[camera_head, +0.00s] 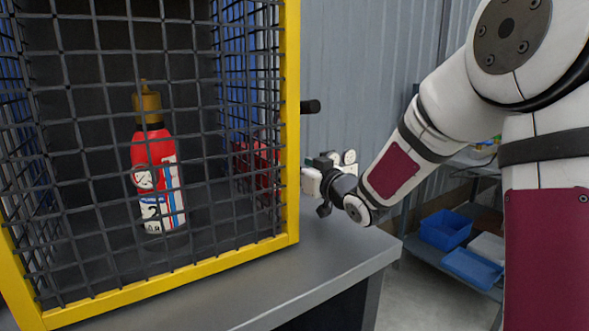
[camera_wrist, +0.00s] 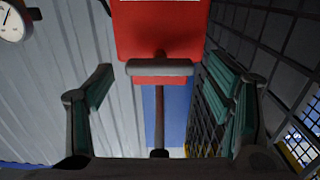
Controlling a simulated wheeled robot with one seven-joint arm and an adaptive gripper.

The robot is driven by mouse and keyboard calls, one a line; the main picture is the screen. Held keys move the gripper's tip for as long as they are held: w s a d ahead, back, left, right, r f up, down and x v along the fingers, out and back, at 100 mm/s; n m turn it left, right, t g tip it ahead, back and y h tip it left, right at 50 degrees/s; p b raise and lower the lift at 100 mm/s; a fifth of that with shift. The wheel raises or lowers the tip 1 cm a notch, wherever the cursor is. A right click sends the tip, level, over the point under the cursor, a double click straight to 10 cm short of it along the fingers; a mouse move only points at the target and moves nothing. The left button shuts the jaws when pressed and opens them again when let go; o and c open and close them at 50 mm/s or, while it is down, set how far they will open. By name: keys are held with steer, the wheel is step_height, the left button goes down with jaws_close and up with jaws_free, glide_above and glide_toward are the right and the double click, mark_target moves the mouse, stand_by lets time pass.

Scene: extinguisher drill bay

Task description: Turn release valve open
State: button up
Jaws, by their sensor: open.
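The release valve appears to be the grey crossbar handle (camera_wrist: 160,67) on a brown stem in the wrist view, in front of a red box (camera_wrist: 160,30). The bar lies level across the picture. My gripper (camera_wrist: 160,90) is open, with one finger on each side of the handle and clear gaps to both; no contact shows. In the head view my gripper (camera_head: 322,182) is at the right side of the cage, its fingertips hidden by the yellow frame. The red box (camera_head: 255,165) shows there through the mesh; the handle cannot be made out.
The yellow-framed mesh cage (camera_head: 291,120) stands on a grey bench (camera_head: 340,250) and holds a red extinguisher (camera_head: 158,165). A black-ended bar (camera_head: 310,106) juts from the cage's right side. A gauge (camera_wrist: 12,20) is at upper left in the wrist view. Blue bins (camera_head: 446,229) sit on shelving at right.

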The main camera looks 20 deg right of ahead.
steer(key=c, duration=1.2)
steer(key=shift+o, duration=0.2)
steer(key=shift+n+b, duration=0.3)
steer(key=shift+b, duration=0.05)
steer(key=n+b, duration=0.2)
steer(key=shift+a+f+b, duration=0.1)
steer(key=shift+f+b, duration=0.05)
steer(key=shift+b, duration=0.25)
steer(key=n+b, duration=0.4)
steer(key=shift+n, duration=0.4)
steer(key=o, duration=1.2)
steer(key=shift+c, duration=0.2)
